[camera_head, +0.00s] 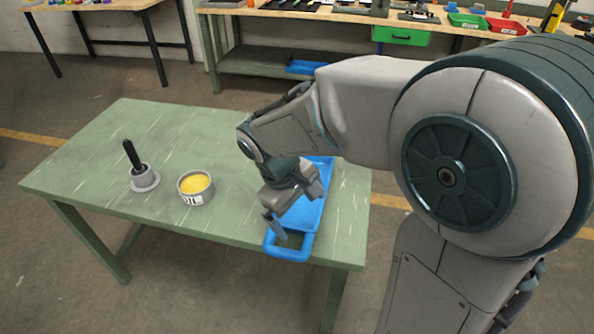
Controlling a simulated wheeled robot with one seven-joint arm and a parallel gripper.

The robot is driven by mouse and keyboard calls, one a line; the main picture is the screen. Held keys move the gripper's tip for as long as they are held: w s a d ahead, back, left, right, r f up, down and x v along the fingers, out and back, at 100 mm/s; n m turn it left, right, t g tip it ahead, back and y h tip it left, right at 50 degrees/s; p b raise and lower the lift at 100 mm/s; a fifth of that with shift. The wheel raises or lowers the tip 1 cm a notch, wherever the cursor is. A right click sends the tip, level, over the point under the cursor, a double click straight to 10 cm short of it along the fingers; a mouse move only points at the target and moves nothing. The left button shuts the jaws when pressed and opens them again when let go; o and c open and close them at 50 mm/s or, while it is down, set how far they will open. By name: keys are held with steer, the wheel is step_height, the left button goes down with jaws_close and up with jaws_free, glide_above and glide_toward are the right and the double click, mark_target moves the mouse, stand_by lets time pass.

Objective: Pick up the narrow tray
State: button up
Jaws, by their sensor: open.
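A narrow blue tray (313,211) lies lengthwise at the right part of the green table (120,187). Its looped handle (288,254) points toward the near edge of the table. My gripper (277,228) is over the near end of the tray, close to the handle. It is open. One finger shows near the handle's inner opening; I cannot tell whether it touches the tray. My arm hides part of the tray's middle and far left side.
A grey round tub labelled OIL (195,189) with yellow contents stands left of the tray. A grey flanged holder with a black upright handle (132,156) stands further left. A workbench (330,14) with tools stands behind.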

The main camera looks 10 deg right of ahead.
steer(key=w+a+f+n+h+p, duration=0.1)
steer(key=a+f+n, duration=0.1)
steer(key=a, duration=0.2)
steer(key=w+a+f+n+h, duration=0.1)
steer(key=w+a+f+n, duration=0.1)
steer(key=a+n, duration=0.15)
steer(key=shift+w+a+f+p+x, duration=0.1)
steer(key=shift+a+p+x, duration=0.15)
steer(key=shift+x, duration=2)
steer(key=shift+w+a+f+p+x, duration=0.1)
steer(key=shift+a+p+x, duration=0.15)
steer(key=shift+x, duration=1.95)
steer(key=shift+a+f+p+x, duration=0.15)
steer(key=shift+a+p+x, duration=0.1)
steer(key=shift+x, duration=2)
steer(key=c, duration=1.8)
steer(key=shift+r, duration=0.1)
steer(key=shift+c, duration=0.6)
steer(key=shift+r, duration=0.1)
